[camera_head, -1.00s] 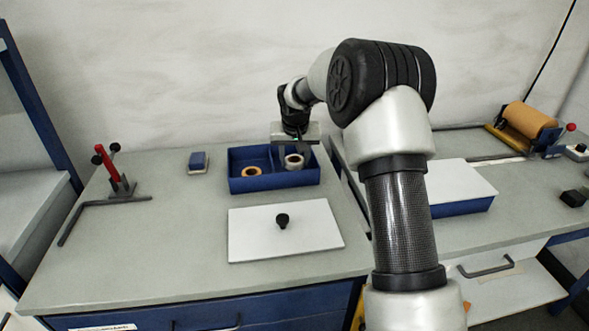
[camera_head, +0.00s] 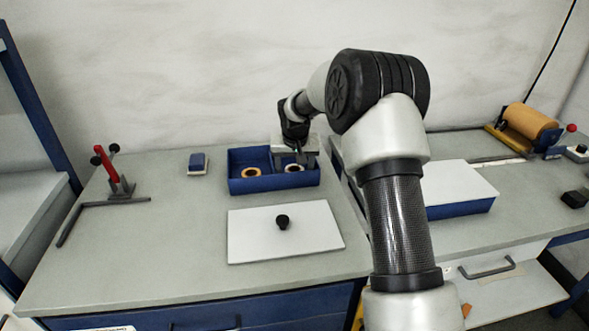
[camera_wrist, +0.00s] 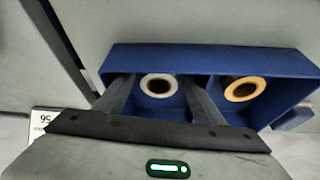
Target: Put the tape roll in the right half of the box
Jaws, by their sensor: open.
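The open blue box (camera_head: 245,185) stands at the back of the bench and has a divider making two halves. A pale-rimmed tape roll (camera_head: 293,168) lies in its right half. An orange-rimmed roll (camera_head: 251,172) lies in the left half. My gripper (camera_head: 297,157) is open above the right half. In the wrist view, which sees the box from the other side, its fingers stand on either side of the pale roll (camera_wrist: 147,78), with small gaps. The orange roll (camera_wrist: 257,90) is in the other compartment there.
A white lid (camera_head: 255,240) with a black knob (camera_head: 283,222) lies in front of the box. A small blue block (camera_head: 197,161) and a red-handled tool (camera_head: 112,165) are to the left. A white-topped blue box (camera_head: 460,210) stands on the right bench.

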